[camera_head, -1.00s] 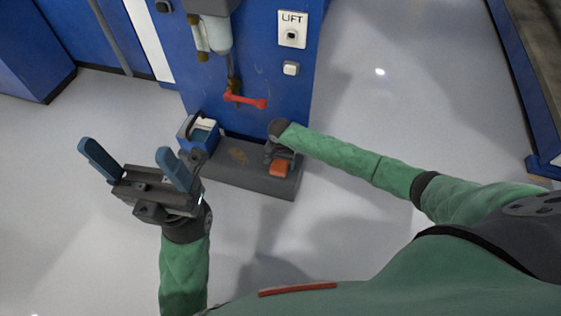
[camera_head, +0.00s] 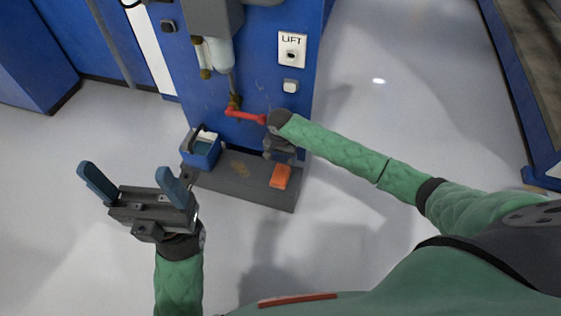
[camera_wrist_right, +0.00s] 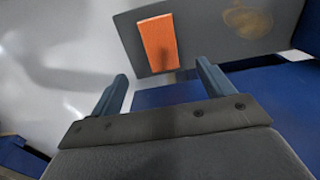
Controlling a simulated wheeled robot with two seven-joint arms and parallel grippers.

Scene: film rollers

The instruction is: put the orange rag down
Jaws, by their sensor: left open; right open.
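The orange rag (camera_head: 281,176) lies flat on the right end of the dark grey ledge (camera_head: 235,183) at the foot of the blue cabinet. It also shows in the right wrist view (camera_wrist_right: 158,43), on the grey surface beyond the fingertips. My right gripper (camera_head: 279,150) is above the rag, open and empty, apart from it; in the right wrist view its two fingers (camera_wrist_right: 162,82) are spread. My left gripper (camera_head: 136,180) is open and empty, over the floor left of the ledge.
A blue caddy (camera_head: 201,150) stands on the ledge's left end. A red lever (camera_head: 245,116) and pipe stick out from the blue cabinet (camera_head: 270,75) above the ledge. A LIFT sign (camera_head: 292,48) is on its face. The floor around is clear.

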